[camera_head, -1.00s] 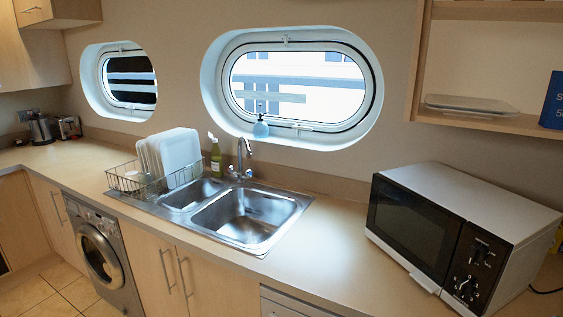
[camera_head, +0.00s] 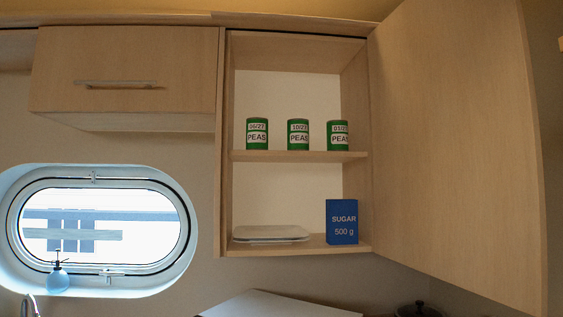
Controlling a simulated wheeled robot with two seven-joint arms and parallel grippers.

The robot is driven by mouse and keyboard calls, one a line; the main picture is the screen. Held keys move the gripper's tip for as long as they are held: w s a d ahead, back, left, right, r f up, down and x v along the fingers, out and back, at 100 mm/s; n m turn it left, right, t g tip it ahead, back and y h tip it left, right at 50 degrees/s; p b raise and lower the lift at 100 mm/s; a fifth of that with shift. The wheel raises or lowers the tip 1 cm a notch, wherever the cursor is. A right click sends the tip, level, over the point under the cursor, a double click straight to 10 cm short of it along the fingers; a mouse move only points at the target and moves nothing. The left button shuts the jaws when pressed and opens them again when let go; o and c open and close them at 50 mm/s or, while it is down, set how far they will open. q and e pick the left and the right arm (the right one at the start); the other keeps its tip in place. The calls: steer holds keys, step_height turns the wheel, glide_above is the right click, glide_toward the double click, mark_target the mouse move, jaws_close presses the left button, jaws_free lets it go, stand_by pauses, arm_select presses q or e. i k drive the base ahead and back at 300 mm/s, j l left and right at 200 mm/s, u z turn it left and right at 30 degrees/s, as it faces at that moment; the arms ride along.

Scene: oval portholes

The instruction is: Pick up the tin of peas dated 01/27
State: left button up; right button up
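Three green tins marked PEAS stand upright in a row on the upper shelf of the open wall cupboard. The right tin (camera_head: 338,136) has a small date that looks like 01/27. The middle tin (camera_head: 298,135) looks dated 10/27. The left tin (camera_head: 257,134) has a date starting with 0; its second digit is too small to read surely. The tins stand apart from each other. Neither of my grippers is in view.
The cupboard door (camera_head: 455,150) stands open on the right. Below the tins, a blue sugar box (camera_head: 342,222) and flat plates (camera_head: 271,234) sit on the lower shelf (camera_head: 318,247). A closed cabinet (camera_head: 125,75) hangs left. The microwave top (camera_head: 275,305) shows at the bottom.

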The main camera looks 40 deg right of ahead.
mark_target(337, 130)
steer(key=z, duration=1.25)
